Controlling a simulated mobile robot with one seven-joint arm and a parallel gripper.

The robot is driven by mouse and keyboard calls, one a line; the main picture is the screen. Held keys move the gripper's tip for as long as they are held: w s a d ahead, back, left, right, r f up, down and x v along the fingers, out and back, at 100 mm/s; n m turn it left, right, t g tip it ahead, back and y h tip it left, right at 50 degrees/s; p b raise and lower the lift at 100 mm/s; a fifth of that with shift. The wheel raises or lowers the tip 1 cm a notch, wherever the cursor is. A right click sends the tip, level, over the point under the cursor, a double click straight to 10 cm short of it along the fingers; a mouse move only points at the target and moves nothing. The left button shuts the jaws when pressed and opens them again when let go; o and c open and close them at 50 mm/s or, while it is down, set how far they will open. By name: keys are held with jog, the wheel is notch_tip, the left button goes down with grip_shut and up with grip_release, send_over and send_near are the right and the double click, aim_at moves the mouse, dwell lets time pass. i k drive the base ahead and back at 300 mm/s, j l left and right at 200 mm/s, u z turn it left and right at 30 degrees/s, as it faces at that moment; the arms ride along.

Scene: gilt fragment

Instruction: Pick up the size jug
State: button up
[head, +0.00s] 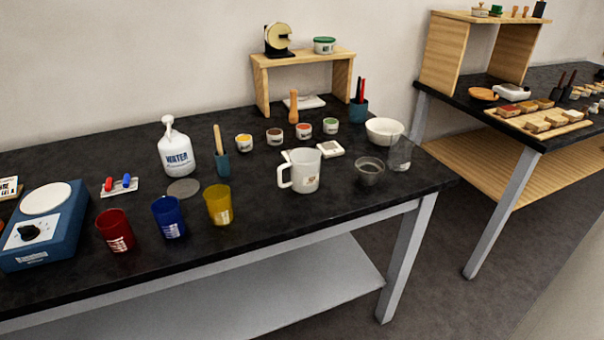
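A white jug (306,173) with a handle on its left side stands upright near the front of the black-topped table (262,240), right of centre in the head view. It has a small label low on its front, too small to read. It is the only jug with a handle that I see, and it appears to be the size jug. Its inside is mostly hidden. My gripper is not in view.
Left of the jug stand yellow (219,205), blue (169,217) and red (115,231) cups. A grey bowl (369,172) and a clear glass (400,155) stand to its right. A white scale-like device (330,149) and small jars lie behind it. The table front before it is clear.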

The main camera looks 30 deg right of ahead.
aim_at(298, 173)
jog(key=i+z, duration=0.1)
jog(key=z, duration=0.25)
jog(key=i+j+z, duration=0.1)
jog(key=z, duration=0.25)
jog(key=i+j+z, duration=0.1)
jog(key=z, duration=0.3)
jog(key=i+j+z, duration=0.2)
jog(key=i+z, duration=0.2)
jog(key=i, duration=0.15)
